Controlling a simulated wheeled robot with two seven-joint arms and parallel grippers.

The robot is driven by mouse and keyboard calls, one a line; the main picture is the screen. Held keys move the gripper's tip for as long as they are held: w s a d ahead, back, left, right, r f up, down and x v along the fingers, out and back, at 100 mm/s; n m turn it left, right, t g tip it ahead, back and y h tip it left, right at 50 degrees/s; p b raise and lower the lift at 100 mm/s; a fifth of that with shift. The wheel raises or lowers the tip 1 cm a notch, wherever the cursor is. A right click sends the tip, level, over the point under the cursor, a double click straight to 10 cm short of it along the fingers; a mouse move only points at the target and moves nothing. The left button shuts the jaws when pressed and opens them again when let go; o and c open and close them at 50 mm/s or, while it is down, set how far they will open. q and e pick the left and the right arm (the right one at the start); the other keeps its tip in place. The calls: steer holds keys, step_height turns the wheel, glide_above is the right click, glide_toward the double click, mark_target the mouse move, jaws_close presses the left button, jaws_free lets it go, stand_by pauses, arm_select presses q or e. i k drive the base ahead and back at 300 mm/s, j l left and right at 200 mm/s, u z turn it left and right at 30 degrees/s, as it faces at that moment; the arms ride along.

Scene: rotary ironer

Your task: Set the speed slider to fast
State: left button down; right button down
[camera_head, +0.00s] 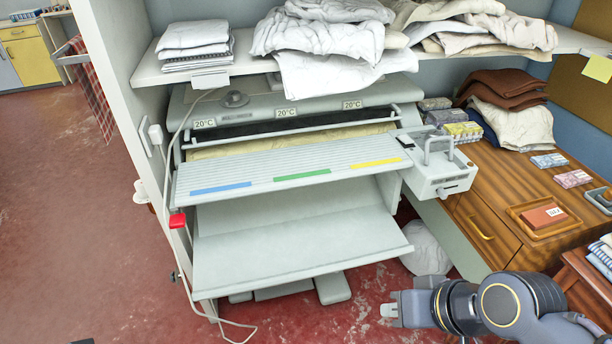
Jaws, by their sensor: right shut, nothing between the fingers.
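The rotary ironer (300,215) stands in the middle, with a slatted front board marked by blue, green and yellow strips. A pale control box (425,178) sits at its right end. It has an upright handle loop (427,150) and a small dark slot with a knob on its front face, low on the right. Which of these is the speed slider, and its setting, are too small to tell. My right gripper (388,310) is at the bottom, shut and empty, pointing left. It is well below and in front of the control box, touching nothing. My left gripper is out of view.
A wooden table (485,215) with small boxes and a tray stands right of the control box. Folded and heaped linen lies on the shelf (435,57) above the ironer. Red floor (90,230) is clear at left.

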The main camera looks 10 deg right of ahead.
mark_target(441, 193)
steer(key=l+z, duration=0.1)
steer(key=z, duration=1.35)
steer(key=i+j, duration=0.05)
